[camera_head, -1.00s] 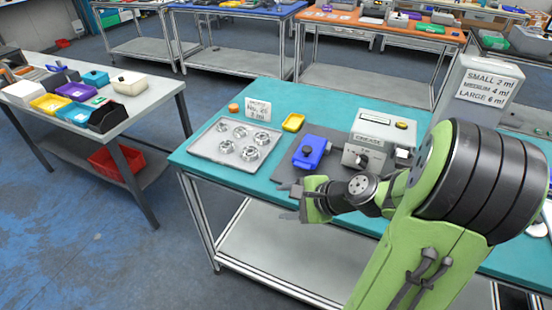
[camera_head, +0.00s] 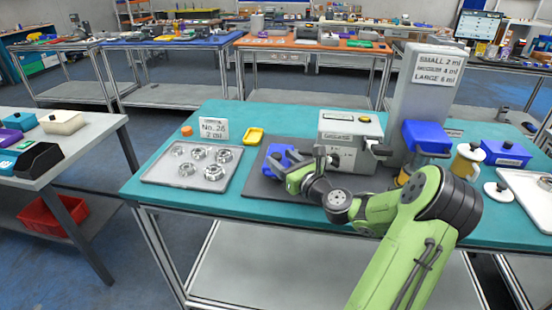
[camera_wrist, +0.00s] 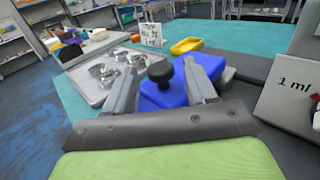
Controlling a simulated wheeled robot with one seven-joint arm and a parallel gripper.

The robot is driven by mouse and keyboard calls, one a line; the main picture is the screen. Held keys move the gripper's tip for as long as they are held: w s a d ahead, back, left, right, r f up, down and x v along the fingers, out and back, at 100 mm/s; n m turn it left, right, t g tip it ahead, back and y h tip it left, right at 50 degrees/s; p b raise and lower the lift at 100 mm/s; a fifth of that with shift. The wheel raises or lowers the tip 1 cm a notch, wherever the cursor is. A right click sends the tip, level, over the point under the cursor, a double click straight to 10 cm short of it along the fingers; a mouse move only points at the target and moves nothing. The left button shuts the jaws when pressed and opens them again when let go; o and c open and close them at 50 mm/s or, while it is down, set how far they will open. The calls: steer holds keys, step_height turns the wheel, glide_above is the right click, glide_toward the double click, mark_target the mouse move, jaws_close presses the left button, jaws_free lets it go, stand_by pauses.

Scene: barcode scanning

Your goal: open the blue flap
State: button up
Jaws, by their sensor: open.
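The blue flap (camera_head: 278,157) is the lid of a small fixture on the dark grey mat, left of the grey dispenser box. In the wrist view the blue flap (camera_wrist: 165,92) lies between my finger tips, with a black knob (camera_wrist: 160,72) standing up on it. It looks closed, though my fingers hide part of it. My gripper (camera_head: 292,172) is at the near right side of the flap; in the wrist view my gripper (camera_wrist: 162,85) is open, its two grey fingers on either side of the knob. I cannot tell whether they touch the flap.
A metal tray (camera_head: 160,177) with several metal rings sits to the left, beside a "No. 26, 2 ml" sign (camera_head: 214,130). A yellow tray (camera_head: 254,136) is behind the flap. The dispenser box (camera_head: 350,140) stands close on the right, with a tall grey column (camera_head: 415,90) beyond.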

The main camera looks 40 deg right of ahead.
mark_target(279, 158)
steer(key=w, duration=0.3)
steer(key=shift+w+d, duration=0.1)
steer(key=shift+d, duration=0.1)
steer(key=shift+c, duration=0.5)
jaws_close()
